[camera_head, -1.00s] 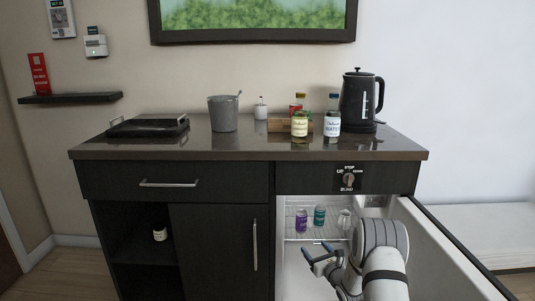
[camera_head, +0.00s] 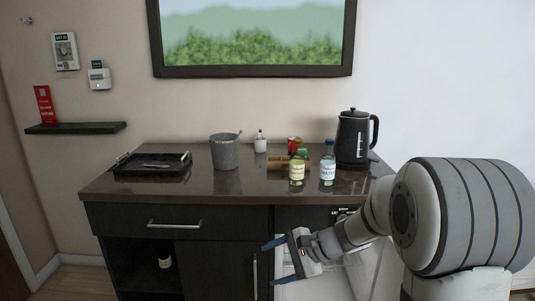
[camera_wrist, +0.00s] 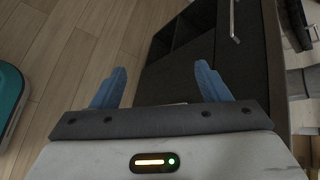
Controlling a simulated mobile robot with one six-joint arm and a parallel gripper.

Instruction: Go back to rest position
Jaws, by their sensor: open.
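My gripper (camera_head: 268,262) is in front of the vanity cabinet (camera_head: 225,262), below the countertop edge. Its blue fingers are spread apart with nothing between them. In the wrist view my gripper (camera_wrist: 160,85) is open and empty, with the wood floor (camera_wrist: 75,75) and the dark cabinet (camera_wrist: 190,75) beyond its fingers. My arm stands large at the right of the head view and hides the right end of the cabinet and most of the fridge compartment.
On the countertop (camera_head: 120,190) stand a black tray (camera_head: 125,172), a grey bucket (camera_head: 225,155), a white bottle (camera_head: 260,143), two bottles (camera_head: 297,172) (camera_head: 327,170) and a black kettle (camera_head: 352,140). A jar (camera_head: 165,261) sits on the open shelf. Floor shows at lower left.

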